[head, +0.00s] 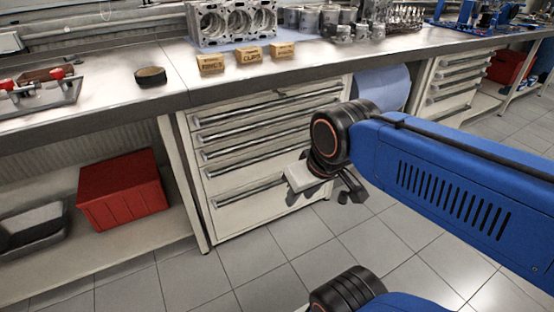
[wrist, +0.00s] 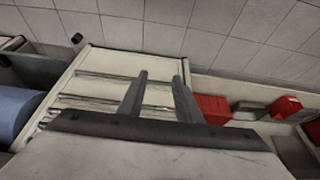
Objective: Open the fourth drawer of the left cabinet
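The left cabinet (head: 262,170) stands under the workbench in the head view, pale with long horizontal bar handles. All its drawers look shut. My gripper (head: 350,192) hangs in front of the cabinet's lower right part. In the wrist view, its two dark fingers (wrist: 160,76) are apart with nothing between them. The cabinet (wrist: 92,58) and the lowest handle (wrist: 105,75) show beyond them, upside down. The exact gap to the handle cannot be told.
A red bin (head: 122,188) and a grey tray (head: 35,228) sit on the shelf to the left. Small boxes (head: 249,54) and an engine block (head: 232,20) stand on the bench. Another drawer cabinet (head: 455,82) is at right. The tiled floor (head: 285,245) before the cabinet is clear.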

